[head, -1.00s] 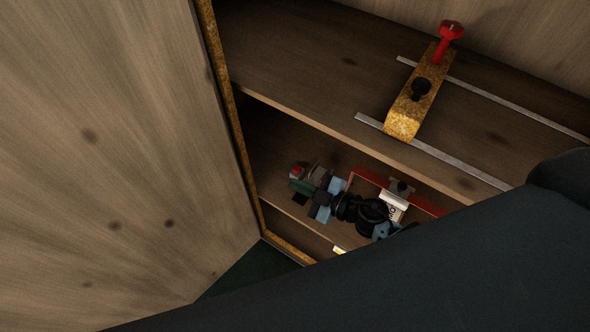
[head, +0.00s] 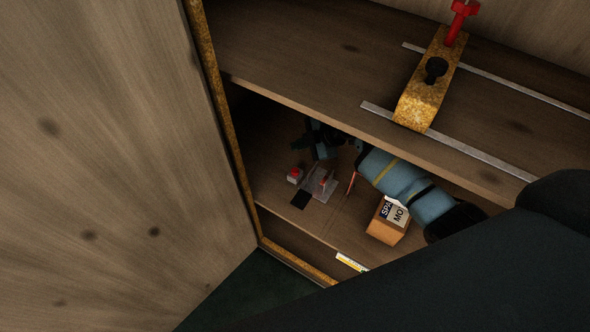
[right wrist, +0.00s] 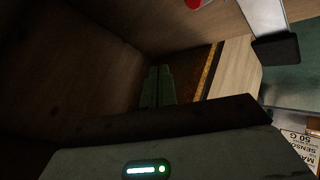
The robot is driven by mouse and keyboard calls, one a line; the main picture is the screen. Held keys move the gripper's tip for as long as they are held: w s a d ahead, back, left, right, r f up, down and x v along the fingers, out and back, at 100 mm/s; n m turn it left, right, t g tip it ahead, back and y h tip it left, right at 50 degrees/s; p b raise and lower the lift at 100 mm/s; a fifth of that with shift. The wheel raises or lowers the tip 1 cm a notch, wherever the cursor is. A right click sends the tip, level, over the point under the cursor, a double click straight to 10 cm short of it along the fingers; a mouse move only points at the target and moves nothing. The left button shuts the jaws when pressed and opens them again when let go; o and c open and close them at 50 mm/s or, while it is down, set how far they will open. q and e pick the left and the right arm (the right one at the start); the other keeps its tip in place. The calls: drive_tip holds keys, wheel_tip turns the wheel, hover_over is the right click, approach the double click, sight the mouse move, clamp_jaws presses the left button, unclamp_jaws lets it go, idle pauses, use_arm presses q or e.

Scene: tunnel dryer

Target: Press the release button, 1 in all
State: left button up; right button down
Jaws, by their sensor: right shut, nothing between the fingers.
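A small pale box with a red button (head: 295,174) on top sits on the lower shelf, left of a grey plate that carries another small red part (head: 323,183). I cannot tell which is the release button. My right gripper (head: 306,143) is deep in the dark compartment, above and behind both, apart from them. In the right wrist view its fingers (right wrist: 158,86) are together and empty, in front of a dark wooden wall. A red piece (right wrist: 193,3) shows at that view's top edge; I cannot tell which one. My left gripper is out of view.
A wooden panel (head: 100,150) fills the left. The upper shelf (head: 300,60) carries a yellow block (head: 425,95) with a black knob and red part, across metal rails. An orange box (head: 385,232) with labels stands on the lower shelf under my right arm. A black patch (head: 300,200) lies before the plate.

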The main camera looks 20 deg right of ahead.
drive_tip(key=b, duration=0.7)
hover_over(299, 171)
wheel_tip(299, 171, down, 6)
drive_tip(key=shift+s+f, duration=0.1)
drive_tip(key=shift+f, duration=0.1)
drive_tip(key=shift+f+b, duration=0.55)
drive_tip(key=shift+f, duration=0.65)
idle(0.7)
drive_tip(key=shift+f, duration=0.1)
